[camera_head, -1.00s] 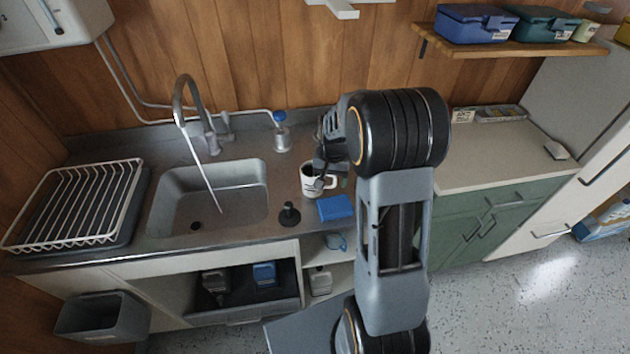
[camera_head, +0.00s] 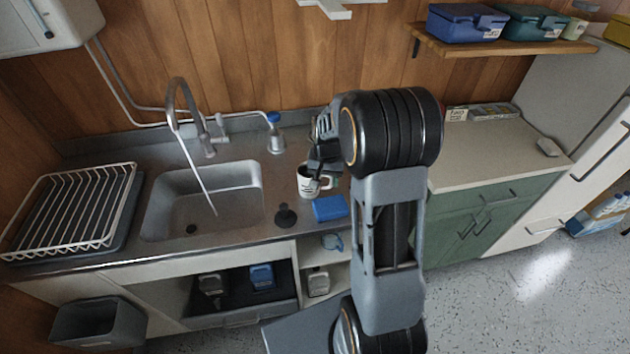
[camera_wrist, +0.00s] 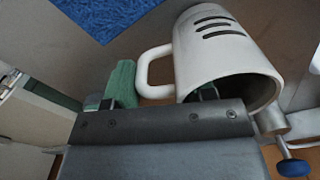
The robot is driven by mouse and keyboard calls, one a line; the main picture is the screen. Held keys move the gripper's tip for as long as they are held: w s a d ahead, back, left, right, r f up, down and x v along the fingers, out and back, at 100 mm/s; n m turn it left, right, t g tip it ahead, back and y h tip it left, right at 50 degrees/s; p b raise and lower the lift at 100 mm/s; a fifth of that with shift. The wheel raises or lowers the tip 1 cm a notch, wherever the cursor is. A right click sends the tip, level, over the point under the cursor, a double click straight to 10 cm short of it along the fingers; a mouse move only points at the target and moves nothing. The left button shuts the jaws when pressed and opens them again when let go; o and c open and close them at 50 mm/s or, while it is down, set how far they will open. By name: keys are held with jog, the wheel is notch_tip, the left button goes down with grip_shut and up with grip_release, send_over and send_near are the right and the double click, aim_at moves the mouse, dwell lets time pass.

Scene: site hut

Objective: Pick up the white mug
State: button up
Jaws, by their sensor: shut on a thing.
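The white mug (camera_head: 307,187) with dark markings is on the counter right of the sink, left of my arm. In the wrist view the mug (camera_wrist: 220,50) shows dark stripes, its open rim towards the camera and its handle to the left. My gripper (camera_head: 319,165) is at the mug's rim in the head view and partly hides it. In the wrist view my gripper (camera_wrist: 150,97) is shut on the mug, with a fingertip at the rim near the handle. The exact contact is partly hidden. I cannot tell any gap under the mug.
A blue-topped dispenser (camera_head: 275,137) stands behind. The sink (camera_head: 165,215) is further left.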

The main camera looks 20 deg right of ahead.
jog(key=shift+r, duration=0.5)
jog(key=r, duration=0.2)
jog(key=shift+s+a+r, duration=0.1)
jog(key=shift+a+r, duration=0.1)
jog(key=shift+r, duration=0.15)
jog(key=s+a+r, duration=0.1)
jog(key=r, duration=0.1)
jog(key=s+a+r, duration=0.1)
jog(key=s+a+r+b, duration=0.1)
jog(key=r, duration=0.1)
jog(key=shift+s+a+r, duration=0.25)
jog(key=shift+r, duration=0.1)
jog(key=s+a+r, duration=0.1)
jog(key=s+a, duration=0.1)
jog(key=s+a+r+b, duration=0.1)
jog(key=s+a, duration=0.1)
jog(key=s+a+r, duration=0.1)
jog(key=s+a, duration=0.1)
jog(key=shift+a+r, duration=0.1)
jog(key=shift+r, duration=0.25)
jog(key=shift+f, duration=0.1)
